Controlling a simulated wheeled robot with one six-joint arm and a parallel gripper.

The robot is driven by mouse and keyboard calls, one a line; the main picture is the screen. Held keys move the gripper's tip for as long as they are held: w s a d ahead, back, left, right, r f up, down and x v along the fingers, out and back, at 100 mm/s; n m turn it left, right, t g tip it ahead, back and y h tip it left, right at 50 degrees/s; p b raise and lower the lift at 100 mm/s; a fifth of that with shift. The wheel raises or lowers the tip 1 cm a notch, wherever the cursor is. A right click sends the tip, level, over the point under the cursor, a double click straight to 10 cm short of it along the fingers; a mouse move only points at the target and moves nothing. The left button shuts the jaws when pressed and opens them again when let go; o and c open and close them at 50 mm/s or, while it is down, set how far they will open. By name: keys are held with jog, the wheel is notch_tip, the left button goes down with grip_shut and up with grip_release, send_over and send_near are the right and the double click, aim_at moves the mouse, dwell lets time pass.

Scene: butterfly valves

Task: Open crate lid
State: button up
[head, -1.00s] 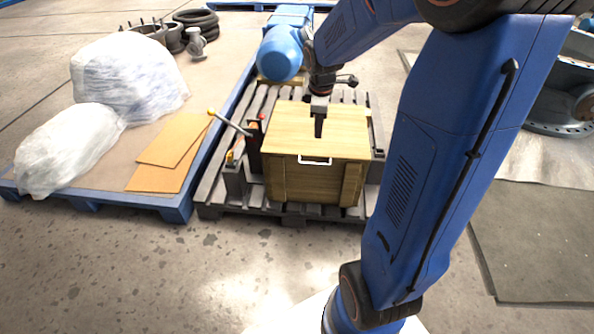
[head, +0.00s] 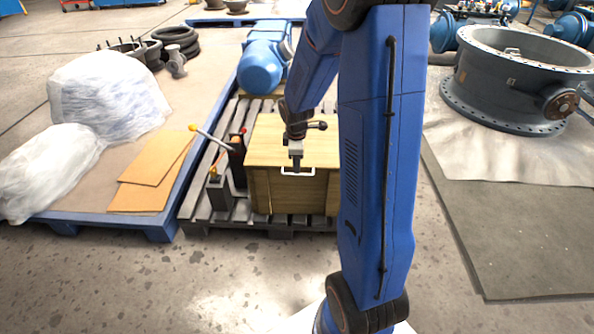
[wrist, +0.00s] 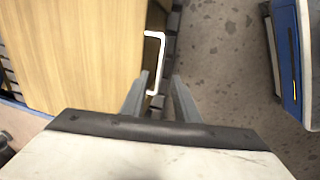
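The wooden crate (head: 290,192) stands on a grey slatted pallet, with its flat wooden lid (head: 268,140) lying shut on top. A white bar handle (head: 311,174) is on the lid's front edge; it also shows in the wrist view (wrist: 161,48). My gripper (head: 296,170) points down at the handle in the head view. In the wrist view my gripper (wrist: 158,82) has its two fingers apart, with the near end of the handle between them. I cannot tell whether they touch it. My arm hides the crate's right side in the head view.
Dark posts with a lever (head: 212,139) stand left of the crate. A blue motor (head: 260,68) is behind it. A blue pallet with wrapped bundles (head: 108,95) and cardboard (head: 150,183) lies left. A large valve ring (head: 520,80) is at right. The front floor is clear.

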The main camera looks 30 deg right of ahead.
jog(key=shift+w+d+f, duration=0.15)
jog(key=shift+w+f, duration=0.05)
jog(key=shift+f, duration=1.05)
jog(key=shift+w+d+f, duration=0.1)
jog(key=shift+w+f, duration=0.05)
jog(key=shift+f, duration=1.05)
grip_shut()
